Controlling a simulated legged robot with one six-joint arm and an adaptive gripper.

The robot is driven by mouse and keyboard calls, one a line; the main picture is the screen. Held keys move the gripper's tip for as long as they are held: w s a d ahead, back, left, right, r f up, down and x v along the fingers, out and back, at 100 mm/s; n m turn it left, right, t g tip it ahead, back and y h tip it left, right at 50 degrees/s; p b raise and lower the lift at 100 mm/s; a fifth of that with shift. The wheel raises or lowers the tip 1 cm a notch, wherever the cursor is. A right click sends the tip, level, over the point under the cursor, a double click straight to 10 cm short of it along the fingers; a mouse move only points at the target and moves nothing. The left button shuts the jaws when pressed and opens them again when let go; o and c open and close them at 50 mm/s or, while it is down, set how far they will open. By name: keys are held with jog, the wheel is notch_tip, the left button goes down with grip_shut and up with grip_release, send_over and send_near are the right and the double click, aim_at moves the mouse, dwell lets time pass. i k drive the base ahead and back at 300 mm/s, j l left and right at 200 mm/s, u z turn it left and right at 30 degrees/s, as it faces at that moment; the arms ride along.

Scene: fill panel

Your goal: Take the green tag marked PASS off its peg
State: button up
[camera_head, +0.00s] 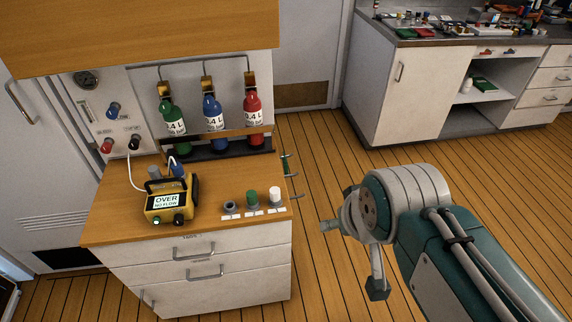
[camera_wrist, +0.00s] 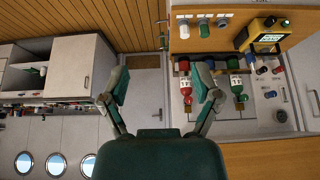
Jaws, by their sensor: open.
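A narrow green piece (camera_head: 286,164), seen almost edge-on, hangs at the right side of the wooden-topped cabinet in the head view. It appears to be the green tag, but no PASS lettering is readable. Thin pegs (camera_head: 294,197) stick out to the right below it. My gripper (camera_head: 352,258) is open and empty, to the right of and nearer than the tag, with a clear gap between them. In the wrist view my gripper (camera_wrist: 161,80) has its two fingers spread wide with nothing between them.
The cabinet top (camera_head: 110,215) carries a yellow meter (camera_head: 170,200) reading OVER, NO FLOW and several small jars. Green, blue and red bottles (camera_head: 253,108) stand at the panel behind. A cluttered white bench (camera_head: 420,90) stands back right. The floor (camera_head: 320,150) between is clear.

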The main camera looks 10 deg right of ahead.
aim_at(285, 166)
jog(key=l, duration=0.95)
jog(key=i+l+u, duration=0.15)
jog(key=l, duration=0.3)
jog(key=i+l+u, duration=0.1)
jog(key=l, duration=0.4)
jog(key=i+l+u, duration=0.15)
jog(key=l, duration=0.35)
jog(key=i+l+u, duration=0.15)
jog(key=i, duration=0.3)
jog(key=i+l+u, duration=0.15)
jog(key=i, duration=0.5)
